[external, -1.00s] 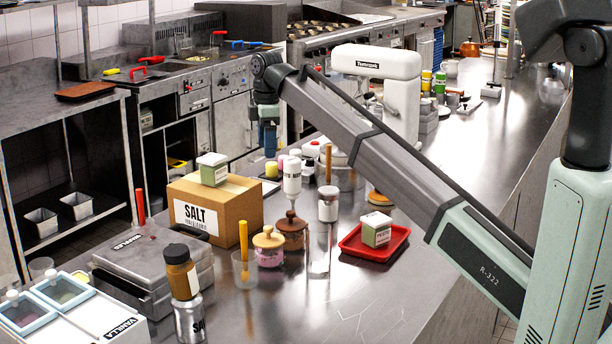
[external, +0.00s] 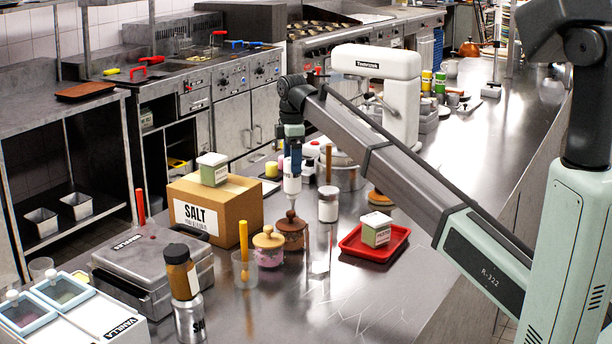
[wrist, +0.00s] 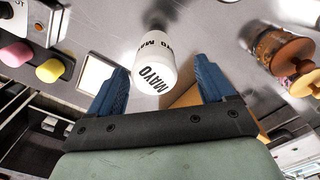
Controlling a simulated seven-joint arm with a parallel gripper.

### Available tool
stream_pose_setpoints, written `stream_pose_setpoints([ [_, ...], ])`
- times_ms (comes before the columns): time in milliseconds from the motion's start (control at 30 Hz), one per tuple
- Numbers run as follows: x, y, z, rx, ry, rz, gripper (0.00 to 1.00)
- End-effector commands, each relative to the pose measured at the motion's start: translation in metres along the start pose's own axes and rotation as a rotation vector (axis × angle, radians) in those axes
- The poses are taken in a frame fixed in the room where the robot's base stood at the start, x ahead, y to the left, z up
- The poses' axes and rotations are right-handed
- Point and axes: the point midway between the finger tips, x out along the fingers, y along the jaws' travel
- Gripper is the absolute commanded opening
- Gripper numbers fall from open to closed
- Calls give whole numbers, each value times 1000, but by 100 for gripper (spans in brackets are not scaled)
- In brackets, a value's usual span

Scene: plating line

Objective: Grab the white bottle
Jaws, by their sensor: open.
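The white bottle (external: 292,184) stands upright on the steel counter, just right of the cardboard salt box. In the wrist view the white bottle (wrist: 157,72) carries black MAYO lettering and shows between and a little beyond the fingers. My gripper (external: 293,160) points down at the top of the bottle in the external view. In the wrist view my gripper (wrist: 163,80) has its two blue fingers spread apart, one on each side of the bottle, with gaps visible. Whether the fingers reach around the bottle's height is hard to tell.
The salt box (external: 240,208) with a small carton (external: 212,170) on top stands close on the left. A red tray (external: 352,246) lies to the right. The counter's front right is clear.

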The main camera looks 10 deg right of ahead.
Motion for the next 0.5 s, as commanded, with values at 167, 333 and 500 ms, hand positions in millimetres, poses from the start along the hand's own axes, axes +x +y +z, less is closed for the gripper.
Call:
stream_pose_setpoints([
  [167, 10, 0, 0, 0, 0, 0, 82],
  [333, 22, 3, 0, 0, 0, 0, 82],
  [500, 45, 6, 1, 0, 0, -1, 82],
])
